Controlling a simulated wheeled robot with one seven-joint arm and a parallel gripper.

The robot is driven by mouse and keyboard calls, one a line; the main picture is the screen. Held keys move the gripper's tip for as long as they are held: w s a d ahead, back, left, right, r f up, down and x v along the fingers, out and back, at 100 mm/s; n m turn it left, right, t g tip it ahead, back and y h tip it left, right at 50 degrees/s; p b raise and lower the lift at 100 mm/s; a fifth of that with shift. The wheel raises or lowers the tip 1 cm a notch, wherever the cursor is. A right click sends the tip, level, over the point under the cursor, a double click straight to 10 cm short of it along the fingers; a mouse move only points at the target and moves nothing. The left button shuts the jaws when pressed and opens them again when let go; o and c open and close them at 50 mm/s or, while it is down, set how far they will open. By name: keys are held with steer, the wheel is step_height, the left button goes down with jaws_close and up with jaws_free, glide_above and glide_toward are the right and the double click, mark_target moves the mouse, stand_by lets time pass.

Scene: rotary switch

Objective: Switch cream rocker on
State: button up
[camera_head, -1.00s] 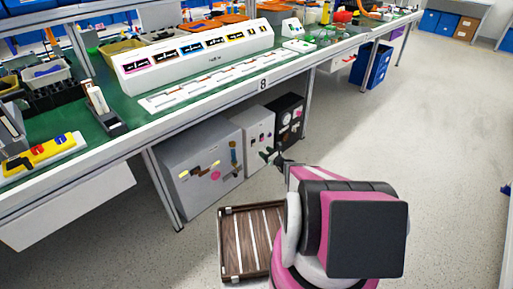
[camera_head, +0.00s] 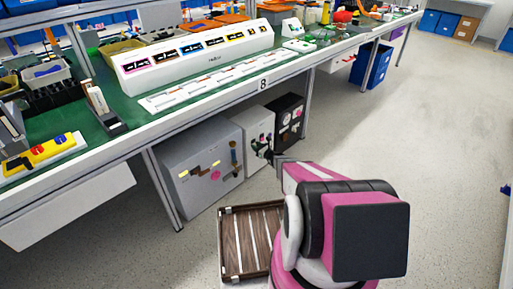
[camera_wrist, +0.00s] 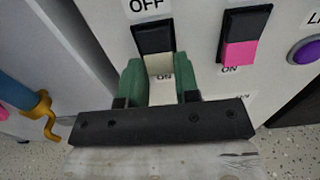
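The cream rocker (camera_wrist: 158,63) is on a white panel in the wrist view, with a black upper half and a cream lower half. I cannot tell whether the fingertips touch the rocker or panel. In the head view my gripper (camera_head: 270,156) is at the front of the white box (camera_head: 258,135) under the bench, and the rocker is too small to make out.
A black and pink rocker (camera_wrist: 240,38) and a purple button (camera_wrist: 305,52) are to the right. A grey box (camera_head: 200,170) with knobs stands left of the white box, and a black box (camera_head: 289,118) right. A wooden crate (camera_head: 225,242) is on the floor. Open floor lies right.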

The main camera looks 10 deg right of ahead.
steer(key=shift+c, duration=0.6)
steer(key=shift+f+t+y, duration=0.1)
steer(key=shift+t+y, duration=0.2)
steer(key=shift+t, duration=0.2)
steer(key=o, duration=0.9)
steer(key=v, duration=1)
steer(key=shift+s+d, duration=0.2)
steer(key=shift+s, duration=0.1)
